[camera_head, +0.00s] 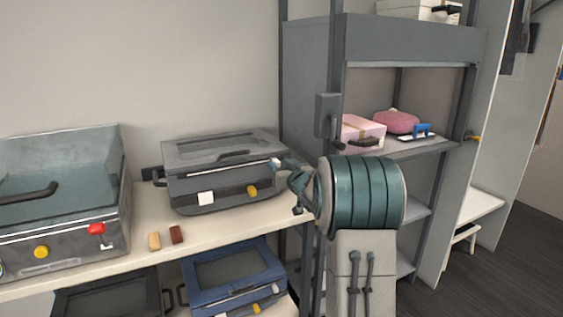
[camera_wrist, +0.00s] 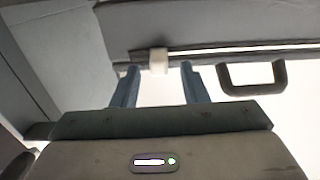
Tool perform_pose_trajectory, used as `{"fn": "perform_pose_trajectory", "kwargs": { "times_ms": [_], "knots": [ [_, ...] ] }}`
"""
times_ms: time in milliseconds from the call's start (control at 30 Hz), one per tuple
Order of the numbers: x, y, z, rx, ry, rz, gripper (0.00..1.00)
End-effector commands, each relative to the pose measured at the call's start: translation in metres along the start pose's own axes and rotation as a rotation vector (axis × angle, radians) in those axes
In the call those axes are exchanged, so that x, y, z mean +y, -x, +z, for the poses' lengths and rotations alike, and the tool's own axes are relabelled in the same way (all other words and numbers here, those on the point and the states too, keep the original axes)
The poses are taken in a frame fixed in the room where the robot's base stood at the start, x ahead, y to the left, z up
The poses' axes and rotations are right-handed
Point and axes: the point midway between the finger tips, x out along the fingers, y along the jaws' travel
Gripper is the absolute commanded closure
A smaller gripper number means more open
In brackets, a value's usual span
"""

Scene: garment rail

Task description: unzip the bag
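My gripper (camera_head: 284,184) is at the bag's right end. In the wrist view my gripper (camera_wrist: 160,68) is open, its two fingers well apart. A white tab (camera_wrist: 158,61) on a dark strip (camera_wrist: 215,48) shows between the fingertips, with a gap on each side. A dark handle (camera_wrist: 252,78) is to the right. I cannot tell how far beyond the fingertips the tab is.
A grey open-topped case (camera_head: 60,225) with a red knob stands at left. Two small blocks (camera_head: 165,239) lie on the shelf (camera_head: 210,232). A blue case (camera_head: 235,275) is below. A rack (camera_head: 400,40) with pink items (camera_head: 397,122) stands right, behind my arm.

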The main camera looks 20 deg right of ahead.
Motion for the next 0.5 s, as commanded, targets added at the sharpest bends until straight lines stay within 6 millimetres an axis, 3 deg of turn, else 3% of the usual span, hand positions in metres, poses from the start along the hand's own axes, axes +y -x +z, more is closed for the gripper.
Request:
{"fn": "perform_pose_trajectory", "kwargs": {
  "times_ms": [200, 500],
  "knots": [
    [0.000, -0.025, 0.000, 0.000, 0.000, 0.000, 0.60],
    [0.000, -0.032, 0.000, -0.001, 0.000, 0.000, 0.60]
  ]
}}
